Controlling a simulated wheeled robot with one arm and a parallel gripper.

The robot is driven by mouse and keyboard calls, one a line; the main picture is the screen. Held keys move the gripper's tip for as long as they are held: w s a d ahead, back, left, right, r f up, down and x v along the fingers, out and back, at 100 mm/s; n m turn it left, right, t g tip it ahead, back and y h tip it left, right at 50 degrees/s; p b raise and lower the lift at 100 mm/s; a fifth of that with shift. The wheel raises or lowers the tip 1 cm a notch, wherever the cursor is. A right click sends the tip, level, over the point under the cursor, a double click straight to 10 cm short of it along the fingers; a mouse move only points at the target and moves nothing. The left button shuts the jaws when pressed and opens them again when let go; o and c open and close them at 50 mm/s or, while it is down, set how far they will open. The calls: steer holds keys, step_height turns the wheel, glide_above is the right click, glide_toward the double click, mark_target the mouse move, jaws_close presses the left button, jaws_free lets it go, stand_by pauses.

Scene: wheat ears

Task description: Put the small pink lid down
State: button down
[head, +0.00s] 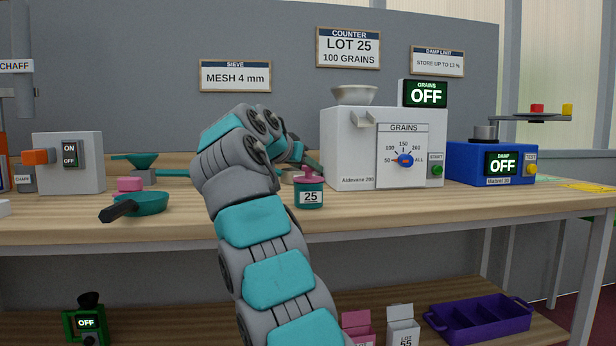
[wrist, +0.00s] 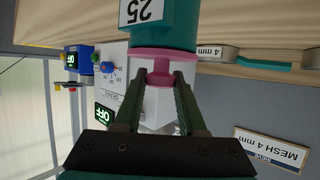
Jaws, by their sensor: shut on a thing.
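The small pink lid (head: 308,178) sits on the mouth of a teal jar (head: 309,198) labelled 25, on the bench in front of the white counter. In the wrist view, which is upside down, the pink lid (wrist: 162,55) shows its wide rim against the teal jar (wrist: 168,24) and a narrow knob. My gripper (wrist: 164,80) has its two fingers shut on that knob. In the head view my arm hides most of the gripper. I cannot tell whether the lid is fully seated.
A white grain counter (head: 352,150) stands just behind and right of the jar. A teal pan (head: 152,203) and a pink block-like thing (head: 130,184) lie to the left. A blue damp meter (head: 490,164) is at right. The bench front right of the jar is clear.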

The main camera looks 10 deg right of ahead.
steer(key=shift+f, duration=0.15)
steer(key=shift+c, duration=2.4)
jaws_free()
steer(key=shift+s+r, duration=0.15)
steer(key=shift+r, duration=0.1)
steer(key=p+v, duration=0.1)
steer(key=v, duration=1)
steer(key=shift+s+a+r, duration=0.15)
steer(key=shift+s+a, duration=0.1)
